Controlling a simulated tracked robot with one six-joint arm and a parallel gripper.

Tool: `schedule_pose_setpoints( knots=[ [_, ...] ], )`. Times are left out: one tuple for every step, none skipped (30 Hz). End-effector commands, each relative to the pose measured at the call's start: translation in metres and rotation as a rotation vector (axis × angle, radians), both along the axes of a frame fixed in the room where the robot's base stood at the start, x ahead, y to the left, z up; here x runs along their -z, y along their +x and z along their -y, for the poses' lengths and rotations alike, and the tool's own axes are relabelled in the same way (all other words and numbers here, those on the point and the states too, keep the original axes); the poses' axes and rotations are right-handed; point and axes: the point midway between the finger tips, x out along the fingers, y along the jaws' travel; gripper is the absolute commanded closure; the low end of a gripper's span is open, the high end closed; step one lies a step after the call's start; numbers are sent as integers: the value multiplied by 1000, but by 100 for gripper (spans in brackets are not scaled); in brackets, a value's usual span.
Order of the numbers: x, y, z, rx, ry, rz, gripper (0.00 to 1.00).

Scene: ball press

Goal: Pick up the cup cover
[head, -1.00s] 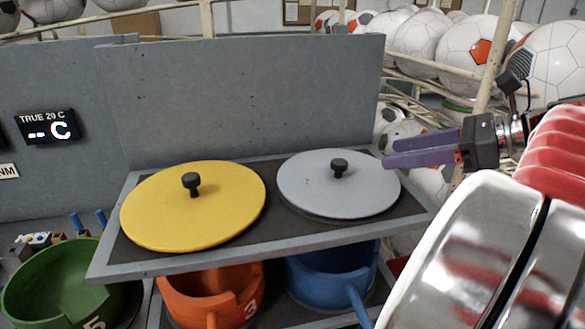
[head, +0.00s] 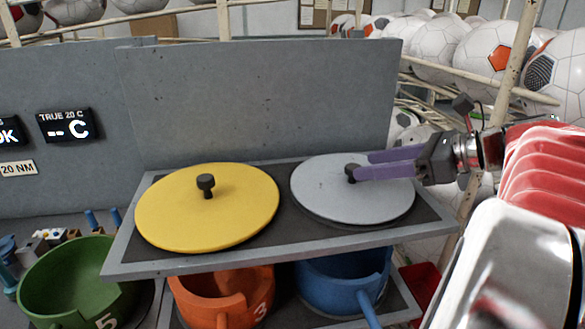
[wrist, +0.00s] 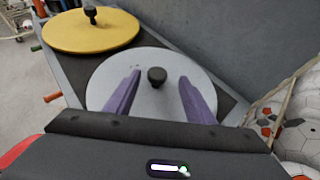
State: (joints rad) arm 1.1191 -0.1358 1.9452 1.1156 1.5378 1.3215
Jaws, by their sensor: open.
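Two round covers lie on the grey shelf. The grey cover (head: 335,200) is at the right and has a small black knob (wrist: 157,76) at its centre. The yellow cover (head: 235,215) with its own black knob (head: 205,185) is at the left. My gripper (head: 362,165) reaches in from the right over the grey cover, its purple fingers level with the knob. In the wrist view my gripper (wrist: 158,88) is open, with a finger on each side of the grey cover's knob. I cannot tell whether the fingers touch it.
An orange cup (head: 215,300) and a blue cup (head: 335,288) stand below the shelf (head: 130,268). A green cup (head: 65,285) stands at the lower left. A grey panel (head: 255,95) rises behind the covers. Racks of footballs (head: 490,55) are at the right.

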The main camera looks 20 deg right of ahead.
Motion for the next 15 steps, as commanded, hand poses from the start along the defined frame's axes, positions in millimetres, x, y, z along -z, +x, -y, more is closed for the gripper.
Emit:
schedule_pose_setpoints(
  knots=[
    [0, 0, 0, 0, 0, 0, 51],
    [0, 0, 0, 0, 0, 0, 51],
    [0, 0, 0, -1, 0, 0, 51],
    [0, 1, -1, -1, 0, 0, 51],
    [1, 2, -2, -1, 0, 0, 51],
    [2, 3, -3, -2, 0, 0, 51],
    [2, 5, -4, -2, 0, 0, 51],
    [3, 7, -6, -3, 0, 0, 51],
    [5, 10, -9, -4, 1, 0, 51],
    [6, 12, -11, -4, 0, -1, 51],
    [8, 15, -13, -4, 0, -1, 51],
    [10, 19, -16, -5, 1, -2, 51],
    [11, 22, -18, -5, 1, -2, 51],
    [12, 24, -20, -5, 1, -2, 51],
    [15, 28, -22, -5, 1, -1, 51]
  ],
)
